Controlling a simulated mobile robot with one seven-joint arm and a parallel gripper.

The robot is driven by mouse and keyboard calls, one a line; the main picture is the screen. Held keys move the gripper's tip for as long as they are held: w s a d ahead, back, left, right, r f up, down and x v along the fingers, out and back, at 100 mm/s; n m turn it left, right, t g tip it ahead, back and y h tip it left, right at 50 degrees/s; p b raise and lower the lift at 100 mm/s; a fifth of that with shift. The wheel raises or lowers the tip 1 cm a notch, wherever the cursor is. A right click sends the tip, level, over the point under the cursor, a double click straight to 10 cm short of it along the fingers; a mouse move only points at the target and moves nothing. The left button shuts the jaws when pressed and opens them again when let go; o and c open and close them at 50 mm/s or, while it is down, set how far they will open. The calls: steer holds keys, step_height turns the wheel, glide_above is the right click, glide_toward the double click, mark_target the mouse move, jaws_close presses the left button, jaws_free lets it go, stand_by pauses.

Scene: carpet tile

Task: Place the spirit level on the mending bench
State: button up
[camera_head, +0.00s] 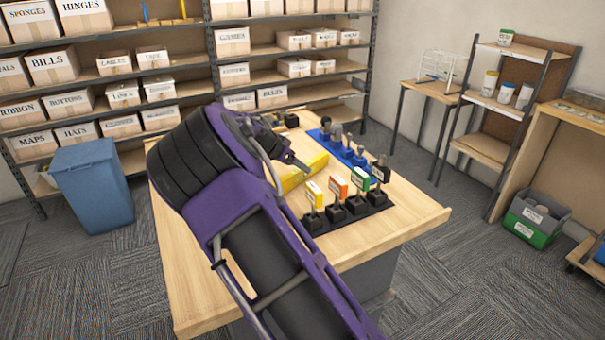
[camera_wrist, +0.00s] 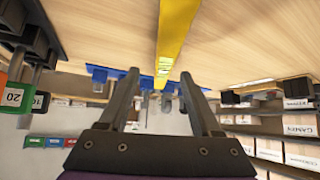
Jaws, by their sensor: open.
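The yellow spirit level (camera_head: 307,171) lies on the wooden bench (camera_head: 186,268) in the middle of the head view, partly hidden by my arm. In the wrist view the spirit level (camera_wrist: 176,32) runs from the top edge down toward the gap between my fingers. My gripper (camera_wrist: 158,76) is open, with its fingertips apart and nothing visibly held between them. In the head view my gripper (camera_head: 291,161) is close beside the level, mostly hidden behind my arm. Contact cannot be told. No label shows which bench is the mending bench.
A black rack (camera_head: 348,211) with several coloured, labelled tools stands right of the level. A blue rack (camera_head: 345,150) of tools stands behind it. Shelves of boxes line the back wall. A blue bin (camera_head: 93,184) stands left. The bench's front left is clear.

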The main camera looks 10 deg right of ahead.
mark_target(302, 173)
steer(key=x, duration=0.5)
steer(key=shift+w+a, duration=0.15)
steer(key=shift+w, duration=0.05)
steer(key=shift+c, duration=0.2)
jaws_close()
